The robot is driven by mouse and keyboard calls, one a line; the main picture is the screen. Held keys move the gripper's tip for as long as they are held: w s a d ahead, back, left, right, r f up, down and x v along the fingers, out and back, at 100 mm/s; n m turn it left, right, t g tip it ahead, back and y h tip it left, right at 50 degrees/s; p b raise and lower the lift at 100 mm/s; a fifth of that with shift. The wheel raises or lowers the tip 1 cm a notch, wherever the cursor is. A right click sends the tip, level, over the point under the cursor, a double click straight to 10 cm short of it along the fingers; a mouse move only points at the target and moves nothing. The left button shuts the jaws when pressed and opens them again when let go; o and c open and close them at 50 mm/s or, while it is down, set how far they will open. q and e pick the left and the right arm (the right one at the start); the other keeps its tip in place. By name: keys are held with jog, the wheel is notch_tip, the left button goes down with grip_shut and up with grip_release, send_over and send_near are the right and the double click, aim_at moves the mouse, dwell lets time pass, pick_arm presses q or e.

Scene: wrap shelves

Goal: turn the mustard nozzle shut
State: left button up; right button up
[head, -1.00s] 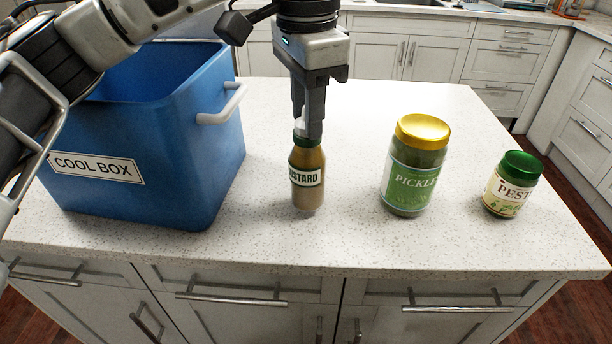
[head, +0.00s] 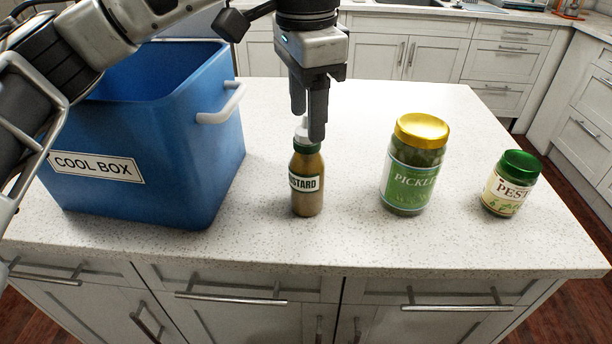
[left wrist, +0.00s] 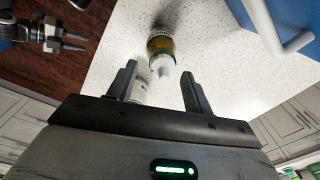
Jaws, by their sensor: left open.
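The mustard bottle (head: 307,197) stands upright on the counter, with brown contents, a green collar and a white nozzle (head: 301,131). My left gripper (head: 307,127) points down from above with its fingers apart. One finger hides part of the nozzle in the head view. In the left wrist view, the bottle (left wrist: 161,44) and its white nozzle (left wrist: 162,66) show between the open fingertips (left wrist: 159,72), and nothing is clamped. I cannot tell the nozzle's turn.
A blue cool box (head: 215,165) with a white handle stands left of the bottle. A pickle jar (head: 412,185) with a gold lid and a pesto jar (head: 510,190) with a green lid stand to the right. The counter (head: 300,245) is clear in front.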

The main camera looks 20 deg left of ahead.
pick_arm(q)
jog(key=shift+s+d+f, duration=0.1)
jog(key=shift+d+f, duration=0.1)
jog(key=shift+f, duration=0.65)
pick_arm(e)
jog(key=shift+f, duration=0.25)
pick_arm(q)
jog(key=shift+a+r+p, duration=0.1)
jog(key=shift+r+p, duration=0.7)
jog(key=shift+r, duration=0.05)
jog(key=shift+w+r+p, duration=0.4)
jog(key=shift+r+p, duration=0.2)
notch_tip(320, 180, up, 2)
jog(key=shift+s+a+r+p, duration=0.15)
jog(key=shift+r+p, duration=0.05)
jog(key=shift+p, duration=0.65)
jog(key=shift+r+p, duration=0.6)
jog(key=shift+r, duration=0.25)
pick_arm(e)
jog(key=r, duration=0.5)
jog(key=shift+w+a+r, duration=0.1)
jog(key=shift+w+r, duration=0.05)
jog(key=shift+w, duration=0.1)
